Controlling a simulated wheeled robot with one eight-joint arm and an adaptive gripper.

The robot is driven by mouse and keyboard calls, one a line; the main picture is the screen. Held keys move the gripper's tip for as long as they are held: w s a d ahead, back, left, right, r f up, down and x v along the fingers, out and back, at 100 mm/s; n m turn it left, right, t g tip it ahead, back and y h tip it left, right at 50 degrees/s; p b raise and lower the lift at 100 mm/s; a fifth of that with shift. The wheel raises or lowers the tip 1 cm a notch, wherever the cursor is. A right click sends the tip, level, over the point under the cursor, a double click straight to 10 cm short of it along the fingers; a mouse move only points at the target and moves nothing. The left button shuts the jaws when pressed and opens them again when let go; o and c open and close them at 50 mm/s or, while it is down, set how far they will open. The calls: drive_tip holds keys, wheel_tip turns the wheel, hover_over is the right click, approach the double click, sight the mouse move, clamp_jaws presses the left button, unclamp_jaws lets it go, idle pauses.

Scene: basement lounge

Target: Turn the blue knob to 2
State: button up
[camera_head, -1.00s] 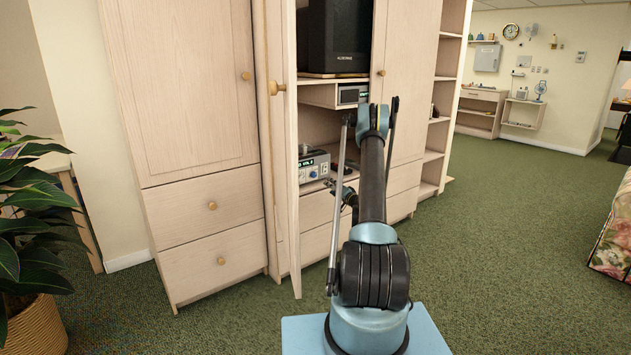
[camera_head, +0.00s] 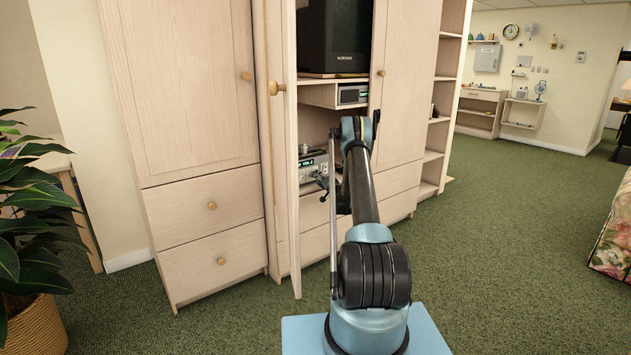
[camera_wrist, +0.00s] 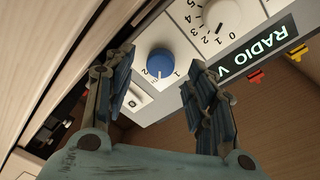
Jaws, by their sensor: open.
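The blue knob (camera_wrist: 161,63) is round and sits on the pale front panel of a radio unit (camera_wrist: 182,22), seen turned in the wrist view. Numerals 1 and 2 are printed beside the knob; I cannot tell its pointer position. My gripper (camera_wrist: 157,82) is open, its two fingers on either side of the knob in the picture, and I see no contact. In the head view the radio unit (camera_head: 314,168) stands on a cabinet shelf, and my gripper (camera_head: 322,183) is in front of it, small and partly unclear. The knob is hidden there.
A white dial (camera_wrist: 222,18) with numerals and a dark "RADIO V" display (camera_wrist: 258,55) lie beside the knob. Red and yellow parts (camera_wrist: 258,77) show near the display. An open cabinet door (camera_head: 291,190) stands close left of my arm. Green carpet is clear at right.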

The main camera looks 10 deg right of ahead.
drive_tip(key=shift+x, duration=1.6)
drive_tip(key=c, duration=1.1)
